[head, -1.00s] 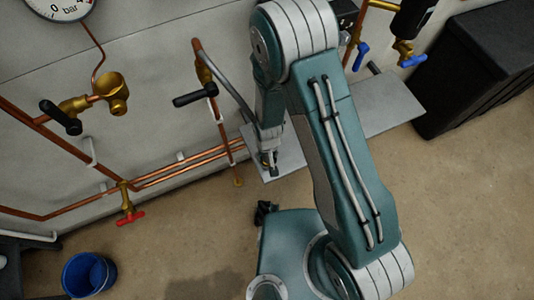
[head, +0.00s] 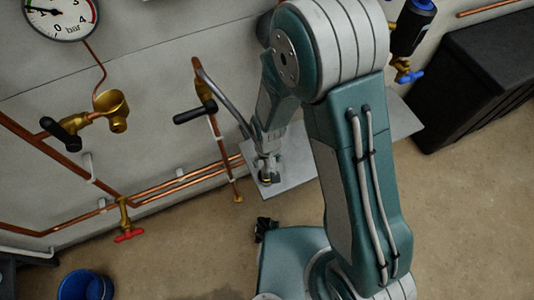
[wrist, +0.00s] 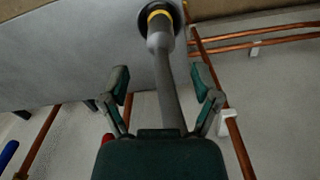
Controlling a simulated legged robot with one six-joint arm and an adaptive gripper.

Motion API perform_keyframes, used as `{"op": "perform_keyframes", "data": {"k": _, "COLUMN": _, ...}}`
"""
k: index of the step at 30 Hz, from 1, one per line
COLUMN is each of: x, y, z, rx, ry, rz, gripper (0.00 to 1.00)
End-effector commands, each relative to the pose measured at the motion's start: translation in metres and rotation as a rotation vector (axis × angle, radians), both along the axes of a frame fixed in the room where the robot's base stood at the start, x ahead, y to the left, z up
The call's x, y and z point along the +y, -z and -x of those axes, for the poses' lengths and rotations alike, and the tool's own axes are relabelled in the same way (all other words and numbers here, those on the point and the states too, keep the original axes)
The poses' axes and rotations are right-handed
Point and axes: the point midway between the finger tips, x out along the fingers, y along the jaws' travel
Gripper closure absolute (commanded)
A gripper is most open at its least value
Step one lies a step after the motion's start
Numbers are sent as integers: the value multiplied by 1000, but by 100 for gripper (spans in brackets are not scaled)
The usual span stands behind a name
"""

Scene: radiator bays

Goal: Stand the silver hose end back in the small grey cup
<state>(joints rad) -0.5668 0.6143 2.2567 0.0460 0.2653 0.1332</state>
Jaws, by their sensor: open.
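A grey hose (wrist: 168,98) runs up the middle of the wrist view to a silver end (wrist: 157,40). A yellow band (wrist: 158,14) and a dark round rim (wrist: 143,20) show at its tip, against the grey shelf (wrist: 85,45). I cannot tell whether the rim is the cup or whether the end stands in it. My gripper (wrist: 162,78) is open, its fingers on either side of the hose and short of the silver end.
Copper pipes (head: 190,172) run along the wall. A black-handled valve (head: 195,115) is left of my gripper; a brass valve with a red handle (head: 128,235) is lower left. A blue bucket (head: 85,287) stands on the floor. A black box (head: 480,85) is at right.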

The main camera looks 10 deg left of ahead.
Motion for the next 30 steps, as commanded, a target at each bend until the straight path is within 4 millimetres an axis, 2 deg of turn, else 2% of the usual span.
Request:
{"op": "perform_keyframes", "data": {"k": 1, "x": 0, "y": -10, "z": -1, "rx": -4, "ry": 0, "rz": -3, "gripper": 20}}
{"op": "perform_keyframes", "data": {"k": 6, "x": 0, "y": -31, "z": -1, "rx": -2, "ry": -2, "rz": -1, "gripper": 20}}
{"op": "perform_keyframes", "data": {"k": 10, "x": 0, "y": -38, "z": 0, "rx": 0, "ry": -2, "rz": 1, "gripper": 20}}
{"op": "perform_keyframes", "data": {"k": 17, "x": 0, "y": -40, "z": 0, "rx": 0, "ry": -1, "rz": 1, "gripper": 20}}
{"op": "perform_keyframes", "data": {"k": 20, "x": -4, "y": -52, "z": -5, "rx": -14, "ry": 10, "rz": -8, "gripper": 20}}
{"op": "perform_keyframes", "data": {"k": 23, "x": -16, "y": -81, "z": -14, "rx": -46, "ry": 39, "rz": -26, "gripper": 20}}
{"op": "perform_keyframes", "data": {"k": 30, "x": -64, "y": -171, "z": -24, "rx": -148, "ry": 126, "rz": -71, "gripper": 20}}
